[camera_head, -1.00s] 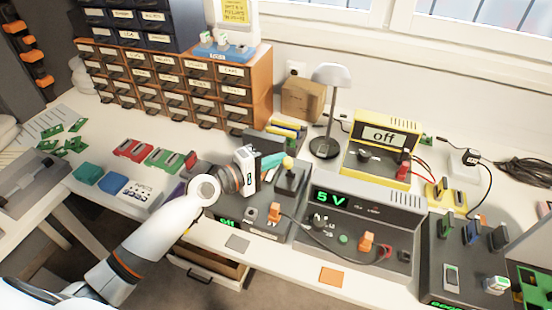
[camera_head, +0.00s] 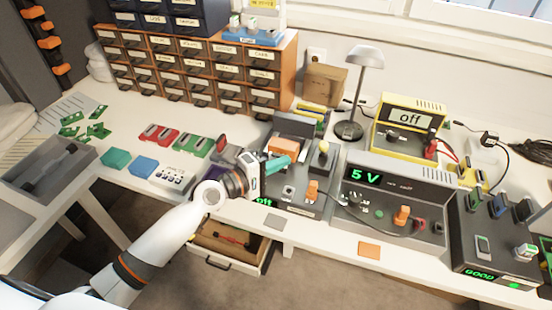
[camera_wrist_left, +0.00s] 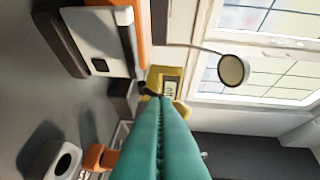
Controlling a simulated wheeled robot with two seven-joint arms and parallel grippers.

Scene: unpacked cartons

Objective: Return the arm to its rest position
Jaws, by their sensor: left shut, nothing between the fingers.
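My left arm comes in from the lower left in the head view. My left gripper (camera_head: 280,164) has teal fingers and hangs over the left part of a dark test device with a green "off" display (camera_head: 264,201). In the left wrist view the teal fingers (camera_wrist_left: 161,140) lie pressed together with nothing between them. An orange-topped block (camera_head: 281,145) stands on the device just behind the fingers. I cannot tell whether the fingers touch the device. My right gripper is not in either view.
A desk lamp (camera_head: 361,90) is behind. Drawer cabinets (camera_head: 195,70) line the back left. An open drawer (camera_head: 228,245) juts out below the table edge.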

